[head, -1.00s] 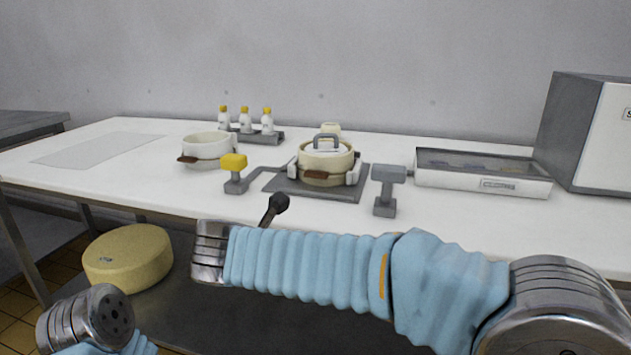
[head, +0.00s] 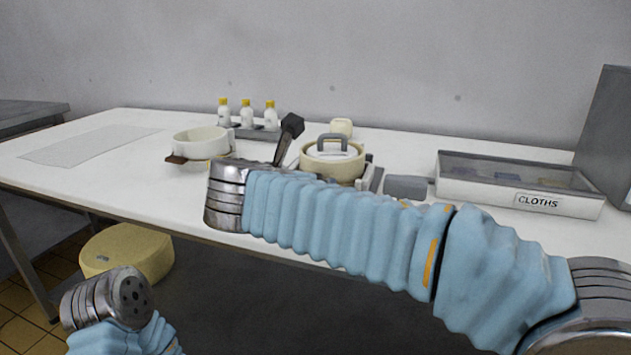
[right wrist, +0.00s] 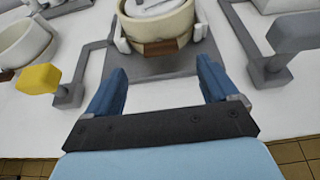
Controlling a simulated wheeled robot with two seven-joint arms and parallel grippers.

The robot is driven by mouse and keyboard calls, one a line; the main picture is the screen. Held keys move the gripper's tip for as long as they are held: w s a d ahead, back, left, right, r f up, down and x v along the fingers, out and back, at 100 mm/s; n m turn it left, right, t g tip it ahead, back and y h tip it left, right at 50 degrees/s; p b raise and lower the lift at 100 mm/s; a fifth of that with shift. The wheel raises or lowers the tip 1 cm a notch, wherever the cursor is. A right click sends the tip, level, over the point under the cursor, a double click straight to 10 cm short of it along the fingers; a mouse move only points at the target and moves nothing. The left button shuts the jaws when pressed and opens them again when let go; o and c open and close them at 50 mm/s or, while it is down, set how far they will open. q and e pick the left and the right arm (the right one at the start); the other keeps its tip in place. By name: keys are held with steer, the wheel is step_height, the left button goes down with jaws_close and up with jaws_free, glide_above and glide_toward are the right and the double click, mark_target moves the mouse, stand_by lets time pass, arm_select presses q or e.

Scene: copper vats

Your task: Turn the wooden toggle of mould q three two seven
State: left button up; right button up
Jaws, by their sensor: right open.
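A cream round mould (head: 333,160) with a grey handle on its lid stands at the middle of the table; it also shows in the right wrist view (right wrist: 172,25). Its brown wooden toggle (right wrist: 161,47) faces my right gripper (right wrist: 160,66), which is open and empty, its blue fingers apart on either side below the toggle. They appear not to touch it. A second pale mould (head: 200,142) with a wooden toggle (head: 176,160) stands to the left. I cannot read a number on either mould. In the head view my right arm hides the gripper and the central toggle.
The central mould sits on a grey base plate (right wrist: 125,66) between a yellow-topped post (right wrist: 38,79) and a grey-topped post (right wrist: 298,32). Bottles (head: 247,115) stand behind. A box marked CLOTHS (head: 560,203) is at the right.

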steer(key=x, duration=0.7)
steer(key=shift+w, duration=0.15)
steer(key=c, duration=1.1)
steer(key=shift+o, duration=0.2)
